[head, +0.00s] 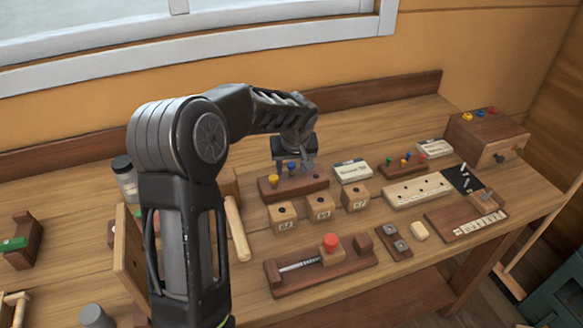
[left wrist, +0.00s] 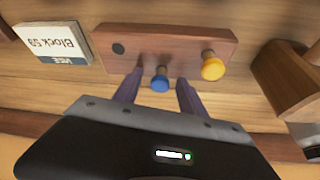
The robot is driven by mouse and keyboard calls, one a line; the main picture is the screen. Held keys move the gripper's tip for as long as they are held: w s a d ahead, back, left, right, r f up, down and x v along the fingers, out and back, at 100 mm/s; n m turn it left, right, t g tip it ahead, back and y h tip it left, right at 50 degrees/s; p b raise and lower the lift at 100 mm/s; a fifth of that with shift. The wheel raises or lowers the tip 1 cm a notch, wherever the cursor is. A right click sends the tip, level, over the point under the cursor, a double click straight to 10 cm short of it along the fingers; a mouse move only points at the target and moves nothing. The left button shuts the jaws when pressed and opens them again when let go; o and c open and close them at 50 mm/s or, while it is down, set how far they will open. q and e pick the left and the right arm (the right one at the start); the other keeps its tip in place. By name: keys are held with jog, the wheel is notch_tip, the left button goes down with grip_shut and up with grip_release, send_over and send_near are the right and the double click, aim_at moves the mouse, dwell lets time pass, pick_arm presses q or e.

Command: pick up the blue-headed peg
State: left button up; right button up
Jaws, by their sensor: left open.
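The blue-headed peg (left wrist: 160,84) stands in a dark wooden block (left wrist: 190,38), beside a yellow-headed peg (left wrist: 213,67) and an empty-looking dark hole. In the head view the block (head: 308,187) is near the middle of the bench, with the blue head (head: 291,166) partly hidden by my gripper. My left gripper (head: 300,163) is over the block. In the left wrist view its open fingers (left wrist: 159,92) are on either side of the blue head, with gaps showing. Contact cannot be told. My right gripper is not in view.
Three wooden cubes (head: 319,207) stand just in front of the block. A white labelled box (head: 353,170) is to its right, and a small rack with coloured pegs (head: 402,165) beyond. A red-knobbed slider fixture (head: 320,266) lies in front. A wall (head: 350,70) is behind.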

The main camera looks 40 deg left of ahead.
pick_arm(q)
jog(key=shift+c, duration=0.6)
grip_shut()
dwell(0.3)
